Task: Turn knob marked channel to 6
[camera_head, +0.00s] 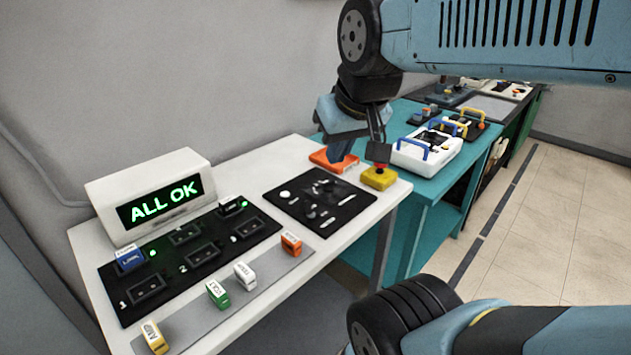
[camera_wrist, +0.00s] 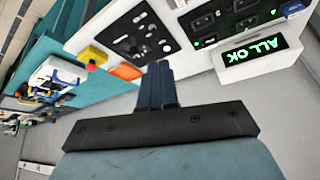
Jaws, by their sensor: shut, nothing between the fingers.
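A black control panel (camera_head: 345,212) with several small knobs and switches lies on the white table. It also shows in the wrist view (camera_wrist: 118,45), upper left of my fingers. The labels are too small to read, so I cannot tell which knob is marked channel or where it points. My gripper (camera_head: 340,158) hangs above the back of the table, near the orange pad and beyond the panel. In the wrist view my gripper (camera_wrist: 158,66) has its two blue fingers together, with nothing between them. It appears apart from the knobs.
A display box (camera_head: 150,192) reads "ALL OK". A black slot board (camera_head: 215,268) and several coloured blocks lie in front of it. A yellow box with a red button (camera_head: 379,178) and an orange pad (camera_head: 325,160) sit beside the panel. A teal table (camera_head: 460,172) adjoins.

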